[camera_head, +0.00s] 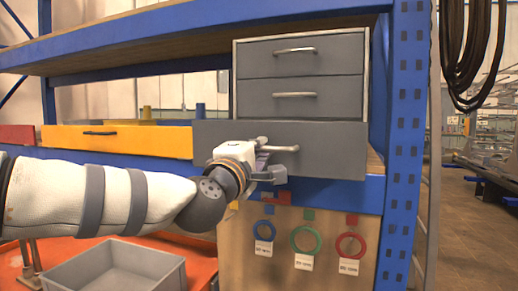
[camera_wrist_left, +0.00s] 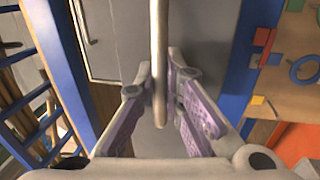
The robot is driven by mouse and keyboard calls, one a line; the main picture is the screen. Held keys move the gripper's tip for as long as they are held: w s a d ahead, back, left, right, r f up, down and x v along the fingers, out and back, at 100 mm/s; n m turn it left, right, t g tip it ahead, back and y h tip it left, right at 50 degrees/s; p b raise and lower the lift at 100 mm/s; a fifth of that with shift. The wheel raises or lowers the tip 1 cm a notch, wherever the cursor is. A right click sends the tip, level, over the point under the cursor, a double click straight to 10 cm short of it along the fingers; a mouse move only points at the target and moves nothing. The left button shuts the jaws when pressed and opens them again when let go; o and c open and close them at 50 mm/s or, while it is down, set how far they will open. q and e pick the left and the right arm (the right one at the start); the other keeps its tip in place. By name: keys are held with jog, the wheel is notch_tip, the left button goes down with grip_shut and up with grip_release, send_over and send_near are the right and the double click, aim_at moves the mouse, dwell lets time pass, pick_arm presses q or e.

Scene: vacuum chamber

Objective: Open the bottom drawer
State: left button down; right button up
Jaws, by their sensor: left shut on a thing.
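A grey cabinet with three drawers stands on the blue shelf. The bottom drawer (camera_head: 330,155) sits forward of the two closed drawers above, so it is pulled out at least partly. Its interior is not visible. Its light metal handle (camera_head: 285,148) also shows in the left wrist view (camera_wrist_left: 158,45), running between the fingers. My left gripper (camera_head: 268,163) is at the front of this drawer, shut on the handle. The gripper hides the handle's left part in the head view. My right gripper is not in view.
The middle drawer (camera_head: 325,97) and top drawer (camera_head: 340,52) are above. A yellow drawer or bin (camera_head: 150,140) is to the left. A blue upright (camera_head: 402,150) stands close on the right. Below are a grey crate (camera_head: 110,270) and coloured rings on a wooden panel (camera_head: 375,215).

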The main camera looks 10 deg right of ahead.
pick_arm(q)
jog(key=c, duration=1.7)
grip_release()
jog(key=v, duration=1.2)
